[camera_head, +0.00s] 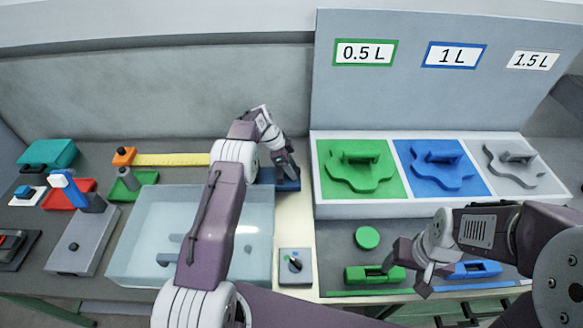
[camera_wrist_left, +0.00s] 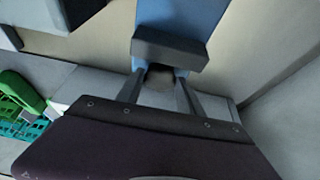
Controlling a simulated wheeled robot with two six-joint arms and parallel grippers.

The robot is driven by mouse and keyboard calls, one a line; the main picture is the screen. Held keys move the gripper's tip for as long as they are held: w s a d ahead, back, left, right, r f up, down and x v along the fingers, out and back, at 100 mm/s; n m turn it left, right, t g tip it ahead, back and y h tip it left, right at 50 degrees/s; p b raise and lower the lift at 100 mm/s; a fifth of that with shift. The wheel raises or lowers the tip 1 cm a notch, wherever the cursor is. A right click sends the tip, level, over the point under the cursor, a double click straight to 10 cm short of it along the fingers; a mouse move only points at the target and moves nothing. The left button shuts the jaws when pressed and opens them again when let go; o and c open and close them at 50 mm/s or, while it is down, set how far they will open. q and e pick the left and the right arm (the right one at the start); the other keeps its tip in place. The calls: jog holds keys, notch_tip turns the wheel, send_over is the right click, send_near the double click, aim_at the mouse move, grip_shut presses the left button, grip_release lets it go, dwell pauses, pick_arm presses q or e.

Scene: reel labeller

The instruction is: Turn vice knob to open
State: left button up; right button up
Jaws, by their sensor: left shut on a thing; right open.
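The blue vice (camera_head: 288,185) sits at the back of the table, right of the clear tank, partly hidden by my left gripper. In the left wrist view its blue body (camera_wrist_left: 185,18) and dark jaw block (camera_wrist_left: 170,48) show close ahead. A small greyish-brown knob (camera_wrist_left: 160,76) lies between my left gripper's fingers. My left gripper (camera_head: 287,168) is shut on this knob; it also shows in the left wrist view (camera_wrist_left: 159,88). How far the vice is open cannot be told. My right gripper (camera_head: 424,282) is open, above the front right of the table between a green and a blue holder.
A clear tank (camera_head: 150,215) stands under my left arm. A small dial box (camera_head: 295,267) is right of it. A raised stand holds green (camera_head: 335,188), blue (camera_head: 415,185) and grey panels. A green holder (camera_head: 365,275) and blue holder (camera_head: 485,269) are near my right gripper.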

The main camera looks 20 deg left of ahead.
pick_arm(q)
jog(key=shift+r, duration=0.1)
jog(key=n+t+b, duration=0.1)
jog(key=n, duration=0.2)
jog(key=shift+b, duration=0.35)
jog(key=shift+n+t+y+b, duration=0.5)
jog(key=shift+n+t+b, duration=0.1)
jog(key=shift+n, duration=0.7)
jog(key=shift+r, duration=0.1)
jog(key=o, duration=1.4)
jog(key=shift+s+d, duration=0.1)
jog(key=shift+s, duration=0.15)
